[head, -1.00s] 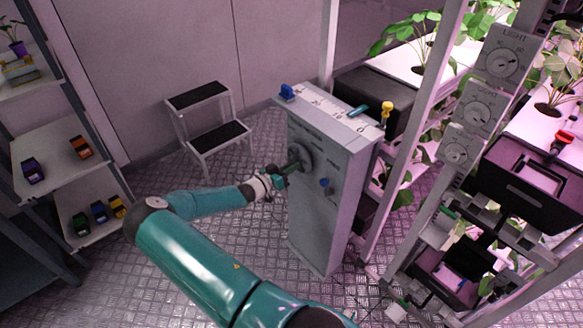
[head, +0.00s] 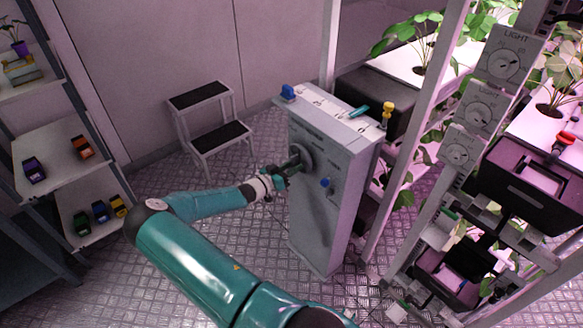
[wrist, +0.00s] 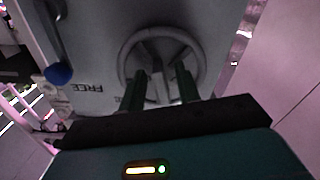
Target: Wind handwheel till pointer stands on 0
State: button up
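The handwheel (head: 304,157) is a grey ring on the front of a tall grey cabinet (head: 318,225). In the wrist view the handwheel (wrist: 124,62) faces me, with spokes and a pale hub inside its rim. My gripper (head: 294,164) is at the wheel. In the wrist view its two dark green fingers (wrist: 161,85) stand apart inside the lower rim, one on each side of the hub; firm contact cannot be told. A white marked strip (head: 325,104) runs along the cabinet top, with a teal piece (head: 358,110) beside it, perhaps the pointer. Its reading is too small to tell.
A blue-knobbed lever (head: 325,182) sits right of the wheel; it shows in the wrist view (wrist: 59,73) near the word FREE. A step stool (head: 211,110) stands behind left; plant racks are at right.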

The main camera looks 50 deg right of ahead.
jog(key=v, duration=1.3)
jog(key=shift+a, duration=0.4)
